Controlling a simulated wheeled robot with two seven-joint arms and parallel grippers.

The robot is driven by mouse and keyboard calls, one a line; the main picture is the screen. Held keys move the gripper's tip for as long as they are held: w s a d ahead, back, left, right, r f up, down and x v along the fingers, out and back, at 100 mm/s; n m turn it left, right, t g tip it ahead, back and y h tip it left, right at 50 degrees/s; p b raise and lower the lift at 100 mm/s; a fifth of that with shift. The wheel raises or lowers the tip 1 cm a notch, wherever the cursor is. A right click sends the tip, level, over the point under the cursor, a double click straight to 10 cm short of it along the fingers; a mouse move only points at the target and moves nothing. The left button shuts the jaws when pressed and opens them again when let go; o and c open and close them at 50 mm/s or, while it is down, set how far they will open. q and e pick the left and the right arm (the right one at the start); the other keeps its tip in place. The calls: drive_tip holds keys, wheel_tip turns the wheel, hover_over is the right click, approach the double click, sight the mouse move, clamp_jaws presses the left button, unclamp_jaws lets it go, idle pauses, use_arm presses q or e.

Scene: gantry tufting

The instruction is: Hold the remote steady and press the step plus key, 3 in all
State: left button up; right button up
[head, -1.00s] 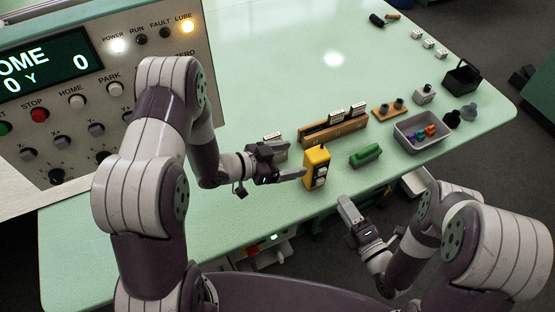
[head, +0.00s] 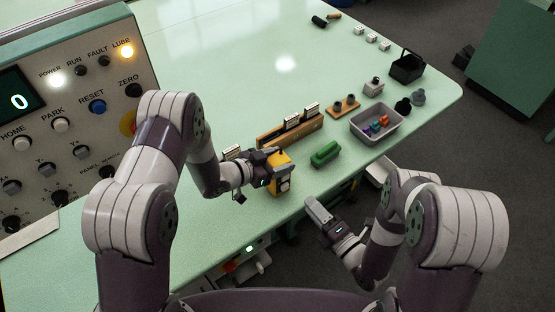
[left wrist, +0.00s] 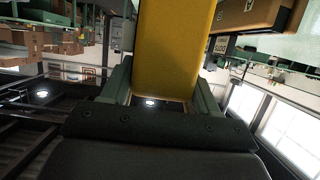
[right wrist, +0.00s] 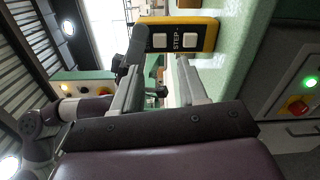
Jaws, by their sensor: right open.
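The yellow remote (head: 277,160) stands at the table's front edge in the head view. My left gripper (head: 270,172) is at it from the left. In the left wrist view the yellow body (left wrist: 170,50) sits between both fingers, which lie against its sides. In the right wrist view the remote's dark key face (right wrist: 178,40) shows two white keys and the word STEP; the plus or minus mark is not readable. My right gripper (head: 312,202) is open and empty in front of the table edge, pointing at the remote, apart from it.
A green block (head: 325,154) lies right of the remote, with a wooden rack (head: 290,133) behind. A grey bin (head: 377,137) of coloured pieces stands further right. The control panel (head: 75,120) fills the left. The table's far middle is clear.

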clamp_jaws()
idle(1.5)
